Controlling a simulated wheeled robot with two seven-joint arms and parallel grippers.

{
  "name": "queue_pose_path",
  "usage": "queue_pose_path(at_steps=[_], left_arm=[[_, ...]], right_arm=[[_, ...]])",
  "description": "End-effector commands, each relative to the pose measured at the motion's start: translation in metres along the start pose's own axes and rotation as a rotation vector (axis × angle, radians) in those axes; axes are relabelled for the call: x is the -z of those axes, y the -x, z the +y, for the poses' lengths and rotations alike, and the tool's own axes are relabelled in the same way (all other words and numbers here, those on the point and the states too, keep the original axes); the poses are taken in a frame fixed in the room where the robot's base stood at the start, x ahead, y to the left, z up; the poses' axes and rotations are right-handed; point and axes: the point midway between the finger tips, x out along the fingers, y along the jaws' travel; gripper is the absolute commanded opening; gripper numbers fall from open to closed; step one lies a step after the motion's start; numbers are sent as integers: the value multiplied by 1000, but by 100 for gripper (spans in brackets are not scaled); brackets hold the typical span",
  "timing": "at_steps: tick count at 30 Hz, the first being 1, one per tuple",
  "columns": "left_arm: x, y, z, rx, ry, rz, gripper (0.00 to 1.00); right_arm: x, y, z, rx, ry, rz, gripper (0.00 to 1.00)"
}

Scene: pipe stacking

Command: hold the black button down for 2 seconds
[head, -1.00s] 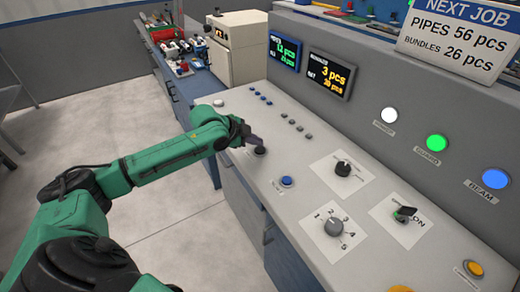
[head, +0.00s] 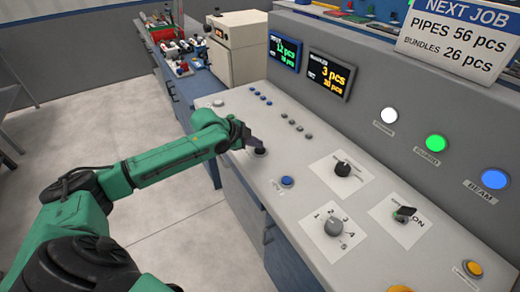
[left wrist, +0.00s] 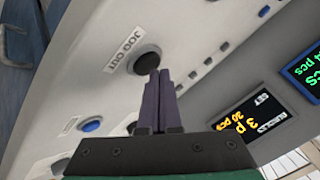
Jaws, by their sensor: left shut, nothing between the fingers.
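The black button (head: 261,152) sits on the sloped grey control panel (head: 235,118), near its front edge. In the left wrist view the black button (left wrist: 146,60) is round, with a label reading "JOG OUT" beside it. My left gripper (head: 257,145) is shut and empty, with its purple fingers pointing down at the button. In the left wrist view the shut fingertips (left wrist: 158,75) overlap the button's near edge. I cannot tell whether they press it or hover just above. My right gripper is not in view.
A blue button (head: 287,181) lies to the right of the black one. Further right are a black knob (head: 343,169), a grey numbered dial (head: 334,227) and a key switch (head: 404,214). Two displays (head: 329,74) stand behind. A cluttered blue bench is beyond.

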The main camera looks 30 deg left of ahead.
Motion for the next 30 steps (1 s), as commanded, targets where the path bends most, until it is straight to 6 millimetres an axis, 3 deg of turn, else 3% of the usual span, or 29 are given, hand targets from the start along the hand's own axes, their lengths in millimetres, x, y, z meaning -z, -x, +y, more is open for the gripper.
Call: queue_pose_path(at_steps=[30], left_arm=[[-5, -6, 5, -2, 0, -1, 0]], right_arm=[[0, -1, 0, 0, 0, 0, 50]])
